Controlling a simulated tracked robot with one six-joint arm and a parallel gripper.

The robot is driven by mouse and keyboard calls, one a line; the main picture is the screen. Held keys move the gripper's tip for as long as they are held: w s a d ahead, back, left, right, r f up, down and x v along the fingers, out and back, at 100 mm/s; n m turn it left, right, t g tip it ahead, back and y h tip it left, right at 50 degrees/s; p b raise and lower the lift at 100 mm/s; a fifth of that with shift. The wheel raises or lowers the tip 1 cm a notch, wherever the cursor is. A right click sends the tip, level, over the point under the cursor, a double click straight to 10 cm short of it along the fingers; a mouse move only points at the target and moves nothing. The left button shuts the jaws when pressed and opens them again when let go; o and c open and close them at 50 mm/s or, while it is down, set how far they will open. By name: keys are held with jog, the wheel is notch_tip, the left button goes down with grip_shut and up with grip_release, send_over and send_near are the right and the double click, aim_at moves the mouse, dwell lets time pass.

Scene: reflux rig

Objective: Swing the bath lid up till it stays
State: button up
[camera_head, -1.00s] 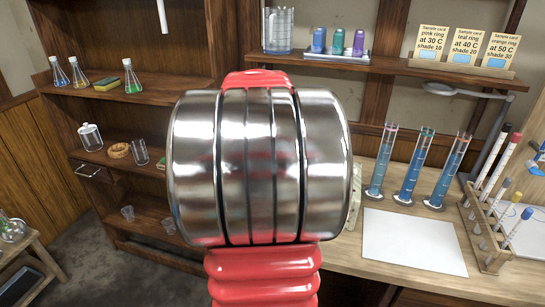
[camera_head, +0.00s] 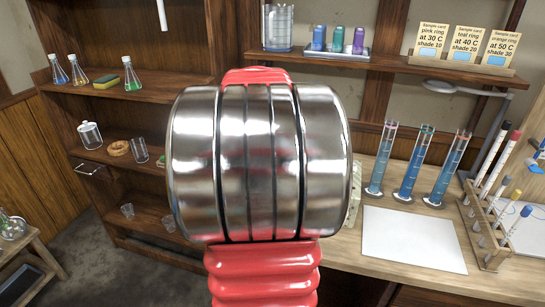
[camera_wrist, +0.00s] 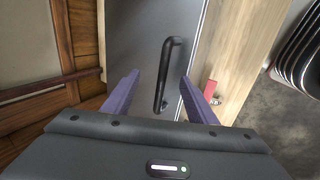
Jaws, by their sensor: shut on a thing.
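In the wrist view the bath lid (camera_wrist: 137,42) shows as a smooth grey panel with a black bar handle (camera_wrist: 164,92). My gripper (camera_wrist: 160,77) has its two purple fingers on either side of this handle and is shut on it. The lid's far edges run out of the picture, so I cannot tell its angle. In the head view my own arm fills the middle and hides the gripper, the lid and the bath.
A worktop carries blue-filled cylinders (camera_head: 413,165), a white sheet (camera_head: 413,239) and a wooden rack (camera_head: 488,230) of markers. Shelves with flasks (camera_head: 78,70) stand at left. In the wrist view, a pale wooden surface (camera_wrist: 232,50) and a red piece (camera_wrist: 210,89) lie right of the lid.

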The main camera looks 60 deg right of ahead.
jog(key=shift+s+f, duration=0.15)
jog(key=shift+f, duration=0.4)
jog(key=shift+w+d+r, duration=0.1)
jog(key=shift+d+r, duration=0.25)
jog(key=shift+r, duration=0.5)
jog(key=shift+w+d+r, duration=0.1)
jog(key=shift+d+r, duration=0.3)
jog(key=shift+r, duration=0.5)
jog(key=shift+w+d+r, duration=0.1)
jog(key=shift+d+r, duration=0.25)
jog(key=shift+r, duration=0.5)
jog(key=c, duration=0.7)
jog(key=shift+w+d+r, duration=0.15)
jog(key=shift+d+r, duration=0.7)
jog(key=shift+r, duration=0.3)
jog(key=shift+w+d+r, duration=0.15)
jog(key=shift+d+r, duration=0.65)
jog(key=shift+r, duration=0.35)
jog(key=shift+w+d+r, duration=0.15)
jog(key=shift+d+r, duration=0.55)
jog(key=shift+d, duration=0.25)
jog(key=shift+w+d+r, duration=0.15)
jog(key=shift+d+r, duration=0.5)
jog(key=shift+d, duration=0.3)
